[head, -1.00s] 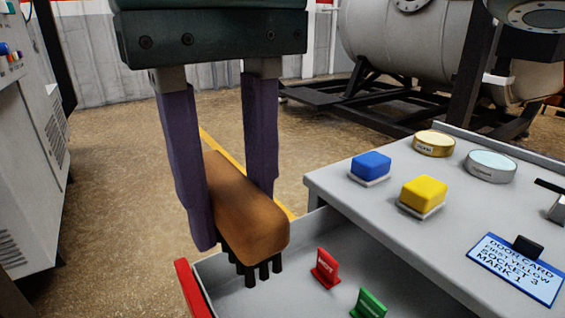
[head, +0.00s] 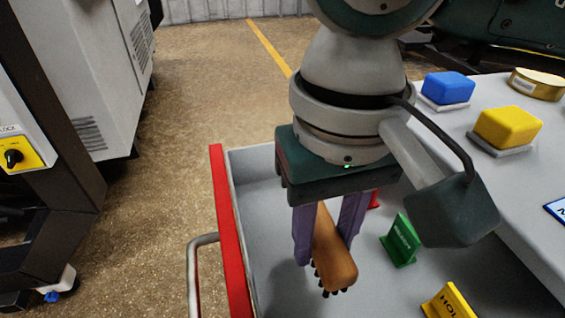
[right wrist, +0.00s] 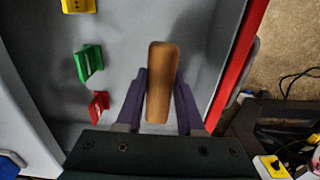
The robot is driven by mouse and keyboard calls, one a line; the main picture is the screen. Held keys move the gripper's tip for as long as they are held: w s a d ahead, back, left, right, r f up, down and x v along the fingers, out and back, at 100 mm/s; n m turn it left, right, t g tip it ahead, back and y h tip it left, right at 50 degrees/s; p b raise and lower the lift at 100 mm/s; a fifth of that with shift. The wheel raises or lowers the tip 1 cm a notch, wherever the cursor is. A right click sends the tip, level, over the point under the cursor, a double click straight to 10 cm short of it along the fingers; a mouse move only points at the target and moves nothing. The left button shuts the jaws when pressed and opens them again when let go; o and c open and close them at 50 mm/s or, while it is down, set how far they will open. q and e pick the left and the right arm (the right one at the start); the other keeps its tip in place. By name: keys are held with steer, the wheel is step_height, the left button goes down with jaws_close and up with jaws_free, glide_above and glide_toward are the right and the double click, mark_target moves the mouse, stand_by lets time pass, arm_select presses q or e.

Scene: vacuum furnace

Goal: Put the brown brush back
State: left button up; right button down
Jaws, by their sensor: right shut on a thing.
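The brown brush (head: 336,262) has a wooden back and dark bristles that point down. My right gripper (head: 328,245) is shut on it, with one purple finger on each side. The brush also shows between the fingers in the right wrist view (right wrist: 160,85). It is over the open drawer (head: 262,215), which has a grey floor and a red front edge. I cannot tell whether the bristles touch the drawer floor. My left gripper is not in view.
In the drawer stand a green tag (head: 401,241), a yellow tag (head: 449,303) and a mostly hidden red tag (right wrist: 98,106). A blue block (head: 448,87), a yellow block (head: 508,126) and a round tin (head: 537,84) sit on the worktop. The drawer floor left of the brush is clear.

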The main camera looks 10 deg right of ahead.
mark_target(320, 263)
steer(key=shift+f+b, duration=0.35)
steer(key=shift+f, duration=1.9)
steer(key=shift+f, duration=0.1)
steer(key=shift+f+b, duration=0.15)
steer(key=shift+b, duration=0.15)
steer(key=c, duration=0.5)
jaws_free()
